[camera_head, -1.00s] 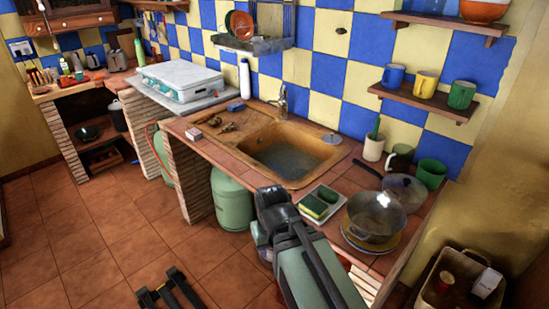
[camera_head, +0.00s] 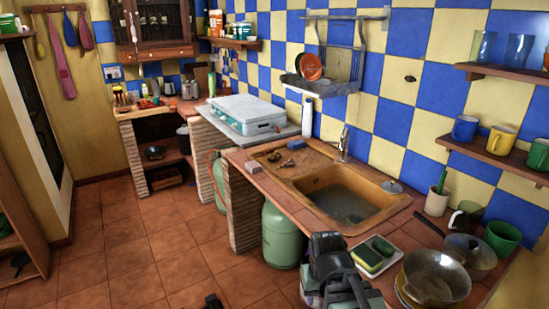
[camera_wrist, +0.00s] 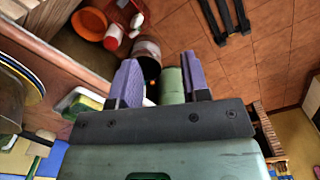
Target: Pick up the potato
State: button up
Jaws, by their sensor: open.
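I cannot make out a potato for certain in either view. Small brown items (camera_head: 274,157) lie on the drainboard left of the sink, too small to identify. My gripper (camera_wrist: 158,74) is open in the wrist view, its two purple fingers apart with nothing held between them. It points down past the counter's front edge toward the floor and the space under the counter. Beyond the fingers are a dark cylinder (camera_wrist: 147,62) and a green cylinder (camera_wrist: 172,84). In the head view my arm covers part of the counter front.
The sink (camera_head: 345,200) is set in the tiled counter. A sponge tray (camera_head: 374,256) and a metal pan (camera_head: 432,278) stand on its near right end. A green gas bottle (camera_head: 282,235) stands below. An orange pot (camera_wrist: 90,24) lies under the counter. The floor (camera_head: 150,250) is mostly clear.

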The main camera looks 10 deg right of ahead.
dwell(0.3)
jog(key=o, duration=1.1)
